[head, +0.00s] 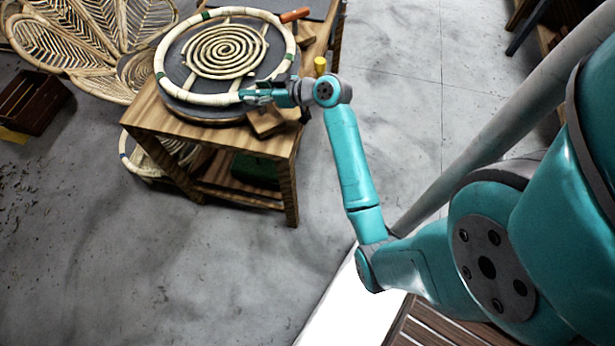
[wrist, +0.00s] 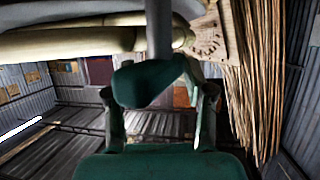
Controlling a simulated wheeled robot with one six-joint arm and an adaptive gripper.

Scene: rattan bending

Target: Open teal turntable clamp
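The turntable (head: 178,72) is a dark disc on a wooden table, with a pale rattan ring (head: 157,62) around it and a rattan spiral on top. A teal clamp (head: 254,97) sits at the ring's front right edge. My gripper (head: 270,92) is right at this clamp. In the wrist view, a dark teal handle (wrist: 145,84) on a grey rod stands between my two fingers (wrist: 155,98). The fingers are on both sides of it. The handle hides part of the fingertips, so I cannot tell whether they press on it.
The wooden table (head: 215,133) has loose wooden blocks (head: 270,122) near my gripper. A yellow cylinder (head: 319,66) and an orange handle (head: 294,15) are on its right side. Woven rattan pieces (head: 85,40) and a dark crate (head: 30,100) lie left. The floor in front is clear.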

